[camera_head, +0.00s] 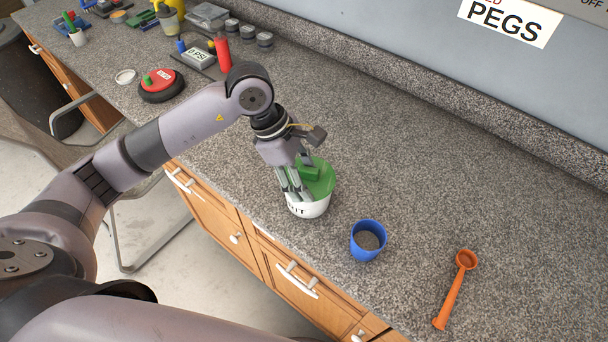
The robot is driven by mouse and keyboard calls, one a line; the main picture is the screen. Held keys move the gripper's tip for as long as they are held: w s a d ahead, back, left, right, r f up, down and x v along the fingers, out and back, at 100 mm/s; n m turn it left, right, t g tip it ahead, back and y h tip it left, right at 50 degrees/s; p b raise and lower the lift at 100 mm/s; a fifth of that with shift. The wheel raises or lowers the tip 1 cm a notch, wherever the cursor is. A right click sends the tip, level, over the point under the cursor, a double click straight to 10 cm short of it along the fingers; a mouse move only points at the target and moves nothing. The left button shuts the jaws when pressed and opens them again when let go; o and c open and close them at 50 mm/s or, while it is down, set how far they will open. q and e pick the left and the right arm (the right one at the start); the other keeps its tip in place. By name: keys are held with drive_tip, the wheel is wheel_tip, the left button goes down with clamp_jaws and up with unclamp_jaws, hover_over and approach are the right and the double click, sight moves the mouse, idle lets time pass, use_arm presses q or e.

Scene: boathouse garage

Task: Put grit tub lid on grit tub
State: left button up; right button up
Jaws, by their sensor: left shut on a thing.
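The grit tub (314,210) is white with dark letters on its side, partly hidden by my gripper. It stands on the counter near the front edge. The green grit tub lid (325,181) is over the tub's mouth and looks somewhat tilted. I cannot tell whether it touches the rim all round. My left gripper (299,181) comes down from above and is shut on the lid at its raised green grip. My right gripper is not in view.
A blue cup (368,241) with grey contents stands right of the tub. An orange scoop (456,288) lies farther right. A red-and-black round item (161,86), a white ring (125,77) and a red cylinder (222,50) are at the upper left. The counter behind the tub is clear.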

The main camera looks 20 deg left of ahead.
use_arm(q)
drive_tip(key=shift+f+b, duration=0.3)
drive_tip(key=o, duration=0.8)
drive_tip(key=shift+c, duration=0.2)
drive_tip(key=o, duration=0.5)
drive_tip(key=shift+a+r, duration=0.1)
drive_tip(key=shift+r, duration=0.1)
drive_tip(key=v, duration=1.1)
drive_tip(key=shift+r, duration=0.3)
